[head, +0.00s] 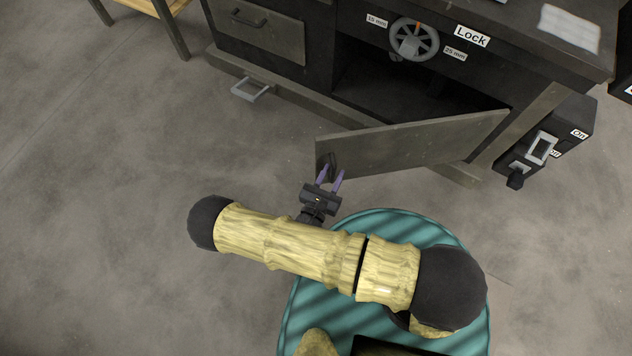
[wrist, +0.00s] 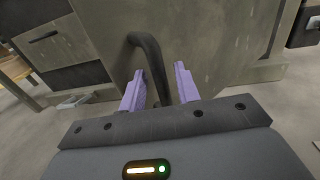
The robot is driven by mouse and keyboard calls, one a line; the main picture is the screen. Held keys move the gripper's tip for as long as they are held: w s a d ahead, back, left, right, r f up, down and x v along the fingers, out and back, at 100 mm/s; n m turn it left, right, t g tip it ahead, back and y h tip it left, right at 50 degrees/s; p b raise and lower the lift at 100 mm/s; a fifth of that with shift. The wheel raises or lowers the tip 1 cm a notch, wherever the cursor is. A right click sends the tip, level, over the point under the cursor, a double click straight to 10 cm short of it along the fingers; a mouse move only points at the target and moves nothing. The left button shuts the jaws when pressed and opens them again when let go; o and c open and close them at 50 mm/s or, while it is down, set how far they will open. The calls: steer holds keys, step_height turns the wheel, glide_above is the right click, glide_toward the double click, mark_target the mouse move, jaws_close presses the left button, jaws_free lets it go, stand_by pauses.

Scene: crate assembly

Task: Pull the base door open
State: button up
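The base door (head: 410,148) is a flat grey panel low on the dark cabinet. It stands swung well out, hinged at its right side, and the dark compartment behind it shows. Its black bar handle (head: 331,166) is near the door's free left edge; it also shows in the wrist view (wrist: 150,58). My gripper (head: 331,178) is at the handle, its two purple fingers apart. In the wrist view, my gripper (wrist: 162,80) has the handle's lower part between its fingers, with a gap visible at the right finger. Contact at the left finger is unclear.
A handwheel (head: 414,40) and a "Lock" label sit above the opening. A dark switch box (head: 548,142) stands right of the door. The floor at left is clear.

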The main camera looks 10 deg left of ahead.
steer(key=s+a+p, duration=0.3)
steer(key=s, duration=1.3)
